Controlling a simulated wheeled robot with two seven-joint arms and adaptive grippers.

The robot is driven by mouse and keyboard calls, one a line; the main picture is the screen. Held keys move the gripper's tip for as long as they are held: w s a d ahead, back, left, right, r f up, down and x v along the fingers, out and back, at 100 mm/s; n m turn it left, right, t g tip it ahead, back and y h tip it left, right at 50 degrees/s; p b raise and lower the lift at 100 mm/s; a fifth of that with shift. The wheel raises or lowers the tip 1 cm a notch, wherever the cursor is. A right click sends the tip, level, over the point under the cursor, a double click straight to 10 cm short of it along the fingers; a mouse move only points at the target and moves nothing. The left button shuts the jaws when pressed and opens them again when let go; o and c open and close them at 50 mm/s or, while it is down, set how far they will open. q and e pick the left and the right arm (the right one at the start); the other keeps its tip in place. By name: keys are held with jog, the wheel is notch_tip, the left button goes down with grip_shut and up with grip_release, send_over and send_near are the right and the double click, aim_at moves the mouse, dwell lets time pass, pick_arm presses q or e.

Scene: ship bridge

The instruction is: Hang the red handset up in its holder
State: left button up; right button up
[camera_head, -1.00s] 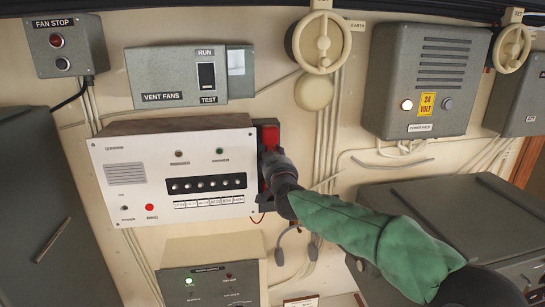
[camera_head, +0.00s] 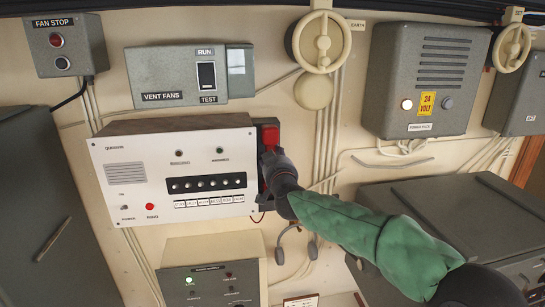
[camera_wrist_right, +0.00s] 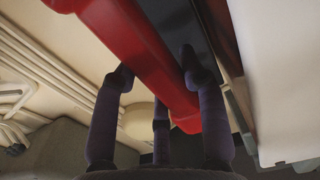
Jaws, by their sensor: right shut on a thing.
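The red handset (camera_head: 271,137) is upright at the right side of the white intercom panel (camera_head: 165,165) in the head view. My right gripper (camera_head: 272,165) is shut on it and covers its middle part. In the right wrist view the handset (camera_wrist_right: 135,50) runs diagonally between the fingers of my right gripper (camera_wrist_right: 160,88). A dark holder (camera_wrist_right: 180,28) is right behind the handset, beside the panel's edge. I cannot tell whether the handset is fully seated in it. My left gripper is not in view.
A headset (camera_head: 296,245) hangs below the panel on the wall. A grey cabinet (camera_head: 450,205) stands at the right, under my right arm. The vent fans box (camera_head: 180,77) and a round valve wheel (camera_head: 323,42) are above. Cables run down the wall.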

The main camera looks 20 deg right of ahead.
jog(key=shift+f+b, duration=1.05)
jog(key=shift+f, duration=0.7)
dwell(3.5)
jog(key=shift+f, duration=0.1)
dwell(1.0)
jog(key=o, duration=1.2)
jog(key=shift+c, duration=0.2)
jog(key=shift+f, duration=0.1)
jog(key=shift+s, duration=0.1)
jog(key=v, duration=0.7)
jog(key=shift+s, duration=0.35)
jog(key=shift+a, duration=0.15)
